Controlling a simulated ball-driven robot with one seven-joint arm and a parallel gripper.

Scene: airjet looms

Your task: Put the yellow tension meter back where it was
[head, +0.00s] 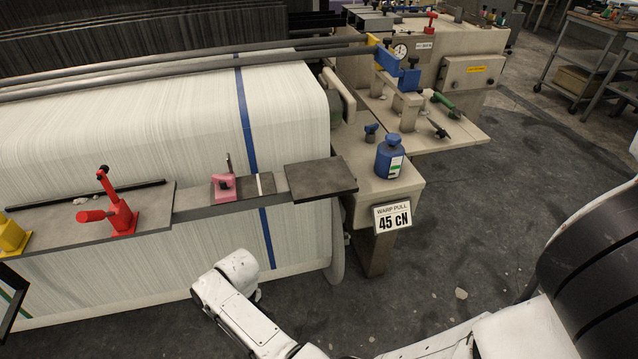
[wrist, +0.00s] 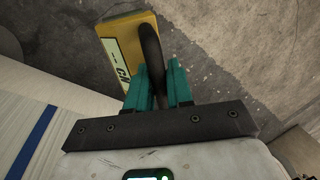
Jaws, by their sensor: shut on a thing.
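The yellow tension meter (wrist: 124,52) is in the wrist view, with a small display reading dashes and "CN". A dark curved handle stands at its right side. My gripper (wrist: 160,72) has teal fingers shut on this dark handle, and the meter hangs out beyond the fingertips over grey floor. In the head view my white arm reaches to the front of the loom, but the gripper and the held meter do not show there. Where the meter was before is not clear from these frames.
A narrow grey shelf (head: 150,222) runs before the white warp, bearing a yellow block (head: 12,236), a red device (head: 122,215) and a pink device (head: 226,186). A dark plate (head: 322,176) ends it. A blue bottle (head: 388,162) stands right, above a "45 CN" sign (head: 393,217).

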